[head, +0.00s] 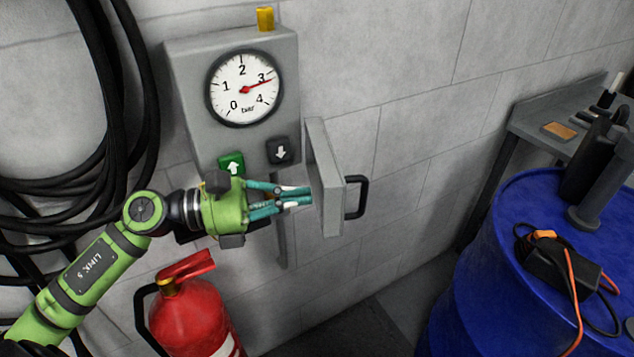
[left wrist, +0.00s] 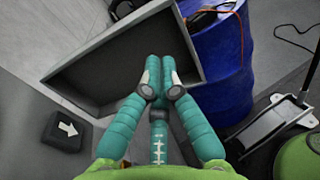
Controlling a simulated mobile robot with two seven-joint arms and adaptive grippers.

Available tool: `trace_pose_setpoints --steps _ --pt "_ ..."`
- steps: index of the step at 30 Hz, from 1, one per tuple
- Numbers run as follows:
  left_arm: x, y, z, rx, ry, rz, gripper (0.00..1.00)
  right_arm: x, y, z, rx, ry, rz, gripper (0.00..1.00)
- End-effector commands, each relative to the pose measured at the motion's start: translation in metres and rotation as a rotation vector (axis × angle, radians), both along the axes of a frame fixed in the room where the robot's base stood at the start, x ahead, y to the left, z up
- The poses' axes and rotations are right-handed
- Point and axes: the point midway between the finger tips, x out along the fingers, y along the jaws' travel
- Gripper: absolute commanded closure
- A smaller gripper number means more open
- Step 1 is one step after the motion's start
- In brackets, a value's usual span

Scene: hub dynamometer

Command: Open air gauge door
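The grey air gauge box (head: 185,80) is on the wall, with a round white dial (head: 243,88) reading near 3. Its grey door (head: 326,180) stands swung out from the box at the right, with a black handle (head: 357,197) on its outer side. My left gripper (head: 303,197) is at the inner side of the door, its teal fingers together and empty. In the left wrist view the fingertips (left wrist: 160,68) lie over the door's hollow inner face (left wrist: 110,65); I cannot tell whether they touch it. My right gripper is not in view.
A green up-arrow button (head: 232,163) and a black down-arrow button (head: 280,151) sit below the dial. A red fire extinguisher (head: 190,315) stands below my left arm. Black hoses hang at left. A blue barrel (head: 480,265) and a grey bench (head: 540,125) stand right.

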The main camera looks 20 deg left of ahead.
Motion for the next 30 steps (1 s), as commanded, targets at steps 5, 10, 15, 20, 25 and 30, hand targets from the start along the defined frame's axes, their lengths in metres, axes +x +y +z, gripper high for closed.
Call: trace_pose_setpoints --steps 5,10,15,20,25,30 --pt "0.012 -0.017 0.004 -0.003 -0.002 0.001 1.00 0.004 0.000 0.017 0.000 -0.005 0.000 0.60" --pt "0.017 -0.026 0.002 -0.002 0.000 0.001 1.00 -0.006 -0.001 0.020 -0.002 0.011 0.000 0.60" --pt "0.018 -0.029 0.000 -0.001 0.000 0.001 1.00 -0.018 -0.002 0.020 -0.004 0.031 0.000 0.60" --pt "0.018 -0.029 0.000 -0.001 0.000 0.001 1.00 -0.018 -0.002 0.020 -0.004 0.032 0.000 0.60" --pt "0.021 -0.030 0.001 -0.001 -0.001 0.005 1.00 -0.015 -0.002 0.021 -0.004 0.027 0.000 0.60" --pt "0.035 -0.038 0.003 -0.003 -0.002 0.024 1.00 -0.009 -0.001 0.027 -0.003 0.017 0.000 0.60"
